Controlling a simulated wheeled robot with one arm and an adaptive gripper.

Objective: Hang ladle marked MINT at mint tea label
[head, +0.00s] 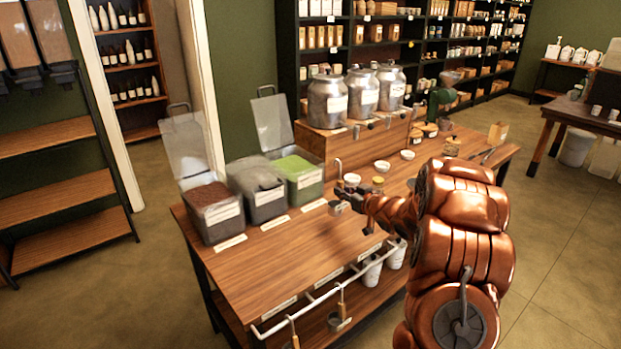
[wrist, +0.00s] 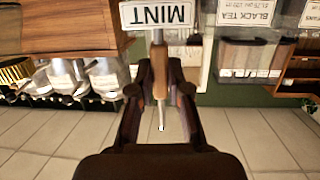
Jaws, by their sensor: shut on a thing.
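My gripper (wrist: 160,95) is shut on the wooden handle of a ladle (wrist: 160,83). A white tag reading MINT (wrist: 158,14) shows upside down beyond the fingers in the wrist view. In the head view my gripper (head: 367,204) is above the wooden counter's front part, and a small metal piece beside it may be part of the ladle. A white rail (head: 318,301) runs along the counter's front edge, lower than my gripper. Two ladles with wooden handles (head: 341,299) hang from it. Several white labels (head: 279,308) line the edge above the rail; their text is too small to read.
Three clear bins, one with green contents (head: 297,167), stand at the counter's back left. Metal urns (head: 327,102) stand on a raised wooden box. White containers (head: 372,272) sit below the rail. My arm covers the counter's right front. The counter's left front (head: 270,262) is clear.

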